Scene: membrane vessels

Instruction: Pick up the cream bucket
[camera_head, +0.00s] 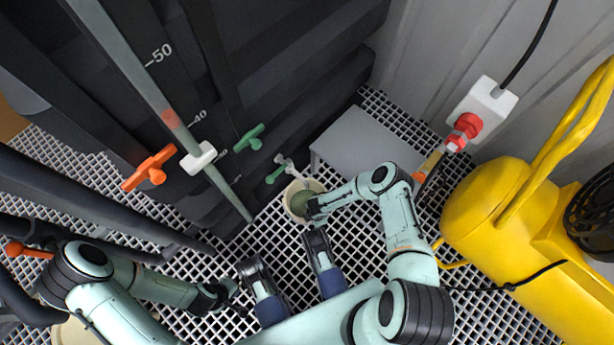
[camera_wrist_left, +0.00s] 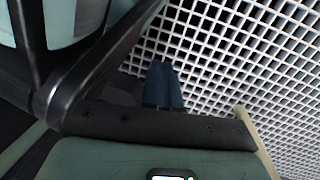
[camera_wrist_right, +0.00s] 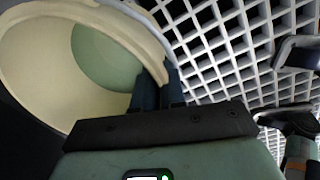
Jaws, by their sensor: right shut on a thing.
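The cream bucket (camera_head: 291,207) is under the small valve by the dark tank, with green liquid inside. My right gripper (camera_head: 312,211) is at its right rim. In the right wrist view the bucket (camera_wrist_right: 28,62) fills the upper left, and my right gripper (camera_wrist_right: 163,82) is shut on its rim. I cannot tell whether the bucket touches the floor. My left gripper (camera_head: 232,289) is low over the grating, away from this bucket. In the left wrist view its fingers (camera_wrist_left: 164,82) look together, with nothing seen between them.
A grey box (camera_head: 365,142) stands behind the bucket. A yellow machine (camera_head: 490,215) is at the right, below a red-knobbed wall switch (camera_head: 467,125). A green-handled valve (camera_head: 280,172) is just above the bucket. Another cream round thing (camera_head: 72,332) shows partly at the bottom left. White floor grating (camera_head: 200,325) is open in the middle.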

